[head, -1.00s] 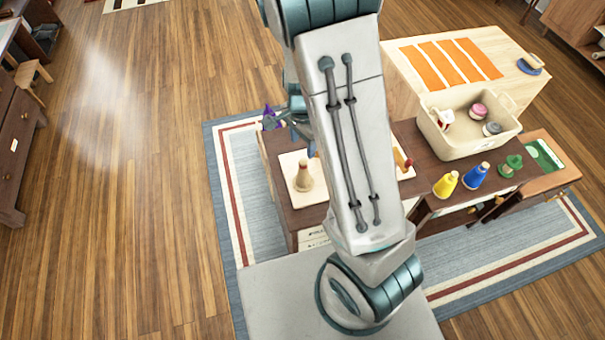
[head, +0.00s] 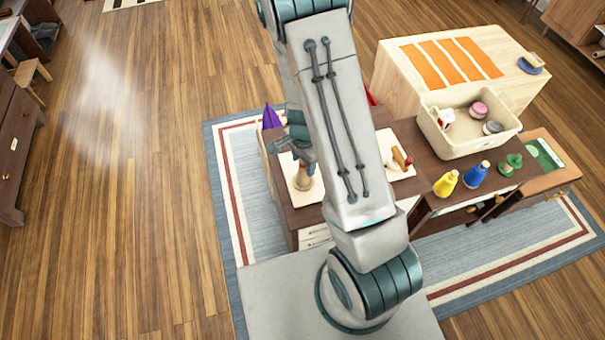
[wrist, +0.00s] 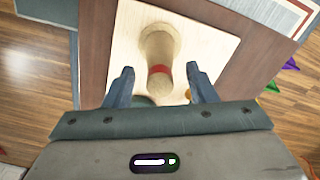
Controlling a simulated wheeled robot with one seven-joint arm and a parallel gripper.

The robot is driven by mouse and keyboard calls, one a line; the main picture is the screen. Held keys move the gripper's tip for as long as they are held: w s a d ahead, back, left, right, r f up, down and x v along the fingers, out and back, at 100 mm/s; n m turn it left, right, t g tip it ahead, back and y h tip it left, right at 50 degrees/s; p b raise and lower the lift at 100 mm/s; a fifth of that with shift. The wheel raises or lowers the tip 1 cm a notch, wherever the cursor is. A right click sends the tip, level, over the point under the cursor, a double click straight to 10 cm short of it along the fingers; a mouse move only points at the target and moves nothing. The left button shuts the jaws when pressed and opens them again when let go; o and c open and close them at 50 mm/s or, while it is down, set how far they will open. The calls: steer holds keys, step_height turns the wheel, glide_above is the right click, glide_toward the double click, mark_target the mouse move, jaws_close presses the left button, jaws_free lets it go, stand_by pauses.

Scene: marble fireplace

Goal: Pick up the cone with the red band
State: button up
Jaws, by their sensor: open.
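The cone with the red band (wrist: 157,50) is pale wood and stands on a light board (wrist: 205,45). In the wrist view it lies ahead of and between the fingers. My gripper (wrist: 160,78) is open, with one dark finger on each side of the cone's near end and nothing visibly gripped. In the head view the cone (head: 303,180) shows partly below my gripper, on the board (head: 318,193) on the dark table. Whether the fingers touch the cone I cannot tell.
A cream bin (head: 452,145) with several items stands on the right. A purple cone (head: 271,117) is at the table's far left. A wooden hammer-like piece (head: 402,158) lies right of my arm.

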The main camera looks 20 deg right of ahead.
jaws_close()
steer(key=shift+r, duration=0.2)
